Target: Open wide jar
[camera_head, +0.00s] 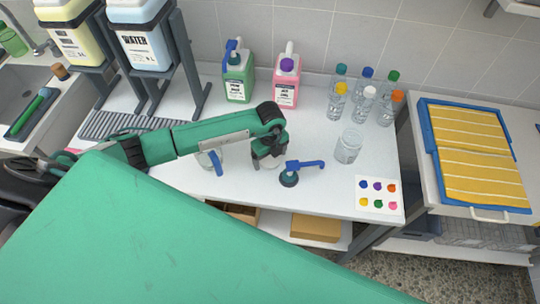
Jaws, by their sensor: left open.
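A wide clear glass jar (348,147) stands upright on the white bench, right of centre; I cannot tell whether a lid sits on it. My left gripper (268,161) points down over the middle of the bench, left of this jar and apart from it. Its jaws are open. A pale round thing shows just under the fingers, mostly hidden, and I cannot tell what it is. A second clear vessel (204,158) stands under my left forearm, partly hidden, with a blue part (216,163) at its side. My right gripper is not in view.
A dark pump cap with a blue spout (305,164) lies near my left gripper. Several small capped bottles (337,104), a green jug (238,80) and a pink jug (286,86) stand at the back. A colour-dot card (379,194) lies at front right.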

